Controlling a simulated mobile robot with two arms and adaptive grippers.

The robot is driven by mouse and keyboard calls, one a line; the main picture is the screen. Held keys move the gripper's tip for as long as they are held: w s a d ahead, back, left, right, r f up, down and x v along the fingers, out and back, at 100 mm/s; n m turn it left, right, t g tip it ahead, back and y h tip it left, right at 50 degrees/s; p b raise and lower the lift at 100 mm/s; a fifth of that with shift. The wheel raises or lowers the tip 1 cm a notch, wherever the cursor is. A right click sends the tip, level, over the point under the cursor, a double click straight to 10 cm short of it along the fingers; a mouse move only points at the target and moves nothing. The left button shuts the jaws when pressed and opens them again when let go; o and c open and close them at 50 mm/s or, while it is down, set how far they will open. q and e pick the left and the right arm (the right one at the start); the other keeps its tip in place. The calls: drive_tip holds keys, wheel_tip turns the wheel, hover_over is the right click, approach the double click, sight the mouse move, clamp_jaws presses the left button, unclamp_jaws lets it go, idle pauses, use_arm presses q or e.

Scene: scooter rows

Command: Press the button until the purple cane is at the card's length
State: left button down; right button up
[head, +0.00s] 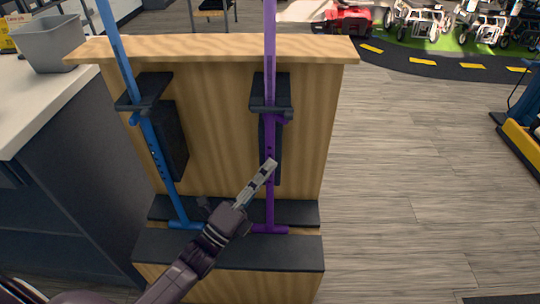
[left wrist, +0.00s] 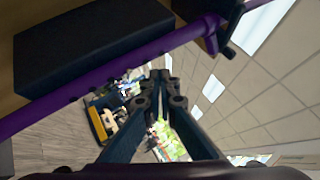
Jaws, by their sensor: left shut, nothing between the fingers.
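The purple cane (head: 270,205) stands upright at the right of a wooden display stand (head: 215,85), its shaft passing a black holder. In the left wrist view its shaft (left wrist: 150,50) runs diagonally, with several dark holes along it. I cannot make out the button or a readable length card. My left gripper (head: 270,166) is shut and empty, its tips at the purple shaft's middle in the head view; I cannot tell whether they touch. In the left wrist view the closed fingers (left wrist: 160,78) are apart from the shaft, below it in the picture. My right gripper is out of view.
A blue cane (head: 158,158) leans on the stand's left side. A grey bin (head: 48,42) sits on a white counter at left. The wooden floor (head: 420,190) to the right is open. Wheelchairs (head: 418,20) and a red scooter (head: 347,19) are at the back.

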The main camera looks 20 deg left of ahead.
use_arm(q)
drive_tip(key=shift+s, duration=0.1)
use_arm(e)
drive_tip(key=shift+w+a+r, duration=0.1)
